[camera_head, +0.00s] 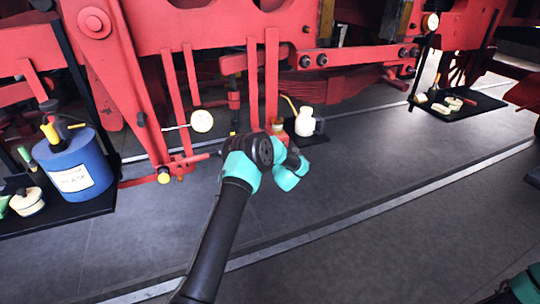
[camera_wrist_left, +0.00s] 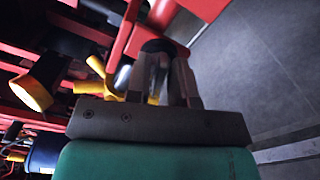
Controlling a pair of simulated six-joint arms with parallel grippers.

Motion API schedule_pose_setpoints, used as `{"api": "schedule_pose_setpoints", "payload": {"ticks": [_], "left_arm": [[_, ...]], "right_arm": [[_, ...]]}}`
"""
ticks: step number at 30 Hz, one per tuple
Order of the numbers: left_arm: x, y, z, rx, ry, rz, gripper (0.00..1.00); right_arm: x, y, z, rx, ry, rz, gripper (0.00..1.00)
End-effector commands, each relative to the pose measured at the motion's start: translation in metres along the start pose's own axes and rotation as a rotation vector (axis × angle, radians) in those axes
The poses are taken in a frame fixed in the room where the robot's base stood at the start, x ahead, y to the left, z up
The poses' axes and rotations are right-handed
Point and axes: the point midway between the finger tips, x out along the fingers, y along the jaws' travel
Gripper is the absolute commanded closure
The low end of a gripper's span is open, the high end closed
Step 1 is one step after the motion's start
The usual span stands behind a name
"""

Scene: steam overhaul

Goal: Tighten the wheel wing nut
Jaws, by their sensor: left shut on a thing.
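My left gripper (camera_wrist_left: 165,60) is shut at the red machine frame. In the left wrist view, a yellow winged piece (camera_wrist_left: 97,66), which looks like the wheel wing nut, lies at its fingers, and yellow also shows between them. A dark round end (camera_wrist_left: 158,46) shows at the fingertips. The fingers hide most of the grip. In the head view, my left wrist hides the fingertips and the nut.
A blue drum (camera_head: 72,168) stands on a black mat at the left. A white oil can (camera_head: 305,122) is just right of my wrist. Another mat (camera_head: 480,104) with small items lies far right. The grey floor (camera_head: 370,180) is clear.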

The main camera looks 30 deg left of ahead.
Motion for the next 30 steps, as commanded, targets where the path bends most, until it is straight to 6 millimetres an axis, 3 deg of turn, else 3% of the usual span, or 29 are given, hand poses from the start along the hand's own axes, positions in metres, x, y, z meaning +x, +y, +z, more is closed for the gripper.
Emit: {"api": "schedule_pose_setpoints", "payload": {"ticks": [11,30], "left_arm": [[0.0001,-0.0018,0.0001,0.228,0.000,0.001,1.00],[0.0001,-0.0059,-0.0022,0.830,0.000,0.001,1.00]], "right_arm": [[0.0000,0.0000,0.0000,0.000,0.000,0.000,0.57],[0.0000,0.0000,0.0000,0.000,0.000,0.000,0.57]]}}
